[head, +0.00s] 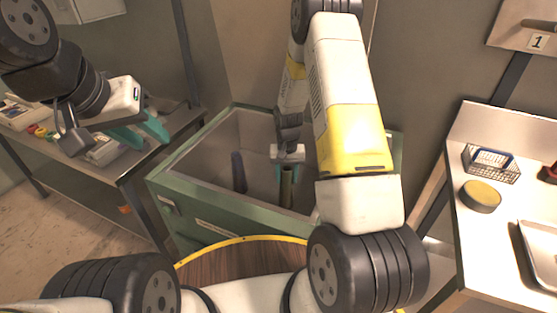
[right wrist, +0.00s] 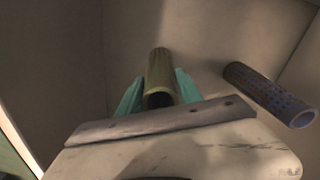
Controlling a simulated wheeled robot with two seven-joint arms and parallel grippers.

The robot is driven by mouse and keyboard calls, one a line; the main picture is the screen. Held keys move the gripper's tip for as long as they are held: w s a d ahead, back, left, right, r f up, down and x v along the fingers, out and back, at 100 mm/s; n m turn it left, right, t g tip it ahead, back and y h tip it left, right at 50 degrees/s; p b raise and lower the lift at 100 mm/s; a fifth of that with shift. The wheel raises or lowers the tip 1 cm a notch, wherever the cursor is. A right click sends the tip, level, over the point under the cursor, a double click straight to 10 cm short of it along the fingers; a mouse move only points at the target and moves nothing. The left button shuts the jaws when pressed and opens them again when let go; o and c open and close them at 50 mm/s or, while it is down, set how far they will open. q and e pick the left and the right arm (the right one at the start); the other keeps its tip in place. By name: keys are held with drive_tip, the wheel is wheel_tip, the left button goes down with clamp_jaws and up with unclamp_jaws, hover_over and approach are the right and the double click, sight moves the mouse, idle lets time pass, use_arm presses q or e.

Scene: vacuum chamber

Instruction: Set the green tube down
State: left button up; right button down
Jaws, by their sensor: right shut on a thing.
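The green tube (head: 287,187) is upright inside the green-walled open chamber (head: 165,180). My right gripper (right wrist: 158,92) is shut on the green tube (right wrist: 160,68), with a teal finger on each side of it. In the head view my right gripper reaches down into the chamber from above. I cannot tell whether the tube's lower end touches the chamber floor. A dark blue tube (head: 238,170) stands in the chamber to the left; it also shows in the right wrist view (right wrist: 268,93), apart from the gripper. My left gripper (head: 152,139) is empty, its teal fingers apart, outside the chamber.
A shelf bench (head: 65,165) with small items stands at the left.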

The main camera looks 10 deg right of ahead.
drive_tip(key=shift+f, duration=0.15)
drive_tip(key=c, duration=0.8)
unclamp_jaws()
drive_tip(key=s+r+t, duration=0.1)
drive_tip(key=s+r, duration=0.2)
drive_tip(key=r, duration=0.7)
drive_tip(key=s+a+r+n+t+y, duration=0.1)
drive_tip(key=s+r, duration=0.2)
drive_tip(key=r, duration=0.7)
drive_tip(key=s+r+t, duration=0.1)
drive_tip(key=s+r, duration=0.2)
drive_tip(key=r, duration=0.8)
drive_tip(key=s+r+n+t, duration=0.1)
drive_tip(key=s+r, duration=0.2)
drive_tip(key=s, duration=0.4)
drive_tip(key=s+a+r+n+t+y, duration=0.1)
drive_tip(key=s+r, duration=0.3)
drive_tip(key=s, duration=0.4)
drive_tip(key=shift+s+a+r+t, duration=0.15)
drive_tip(key=shift+s+t, duration=0.05)
drive_tip(key=shift+t, duration=0.4)
